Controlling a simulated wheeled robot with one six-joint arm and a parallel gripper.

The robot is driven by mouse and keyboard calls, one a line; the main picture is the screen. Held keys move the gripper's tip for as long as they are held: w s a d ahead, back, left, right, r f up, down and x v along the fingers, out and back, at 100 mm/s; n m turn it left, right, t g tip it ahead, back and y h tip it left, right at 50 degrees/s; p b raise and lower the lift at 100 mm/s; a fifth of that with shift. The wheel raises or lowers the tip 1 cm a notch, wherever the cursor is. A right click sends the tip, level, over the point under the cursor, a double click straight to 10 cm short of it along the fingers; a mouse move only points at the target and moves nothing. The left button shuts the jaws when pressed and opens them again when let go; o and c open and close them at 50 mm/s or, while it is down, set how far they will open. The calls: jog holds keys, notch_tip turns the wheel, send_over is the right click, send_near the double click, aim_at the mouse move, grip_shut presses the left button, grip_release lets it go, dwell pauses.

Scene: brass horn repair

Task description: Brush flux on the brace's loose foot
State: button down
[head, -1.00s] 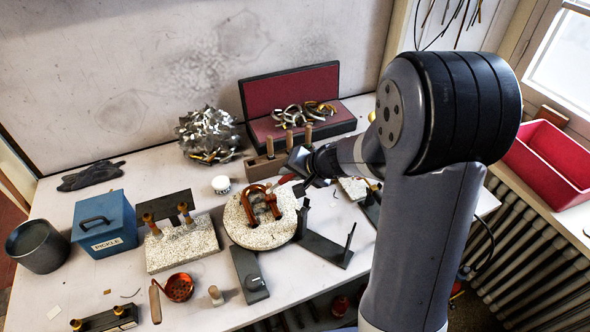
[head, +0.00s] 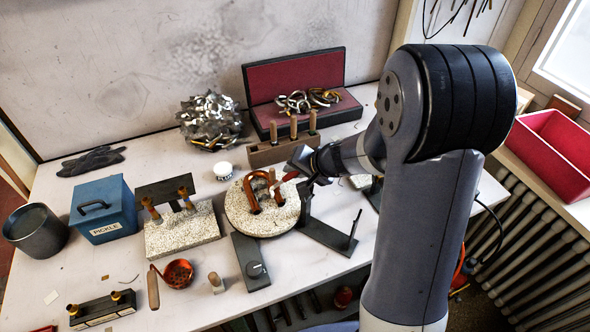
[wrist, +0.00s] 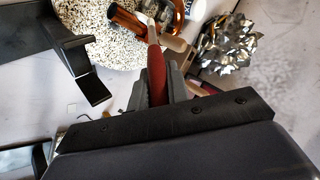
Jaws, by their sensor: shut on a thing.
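My gripper (wrist: 160,82) is shut on a red-handled brush (wrist: 156,66). The brush's pale tip points at the copper-coloured horn work on a round speckled soldering disc (wrist: 98,40). In the head view my gripper (head: 307,172) is at the right side of the disc (head: 240,222), with the brush by the curved copper tube (head: 252,196). In the wrist view a copper tube (wrist: 126,20) lies close left of the tip. I cannot tell whether the tip touches it. The brace's loose foot is too small to make out.
A wooden rack (head: 268,155) with upright handles stands behind the disc, near crumpled foil (head: 210,120). A black metal stand (head: 325,235) is right of the disc. A speckled block (head: 180,232), blue pickle box (head: 104,210) and copper ladle (head: 178,273) are to the left.

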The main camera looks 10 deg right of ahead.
jog(key=shift+f+b, duration=0.45)
jog(key=shift+b, duration=0.3)
dwell(0.6)
notch_tip(320, 180, up, 9)
jog(key=p, duration=0.6)
jog(key=shift+r, duration=0.1)
dwell(0.5)
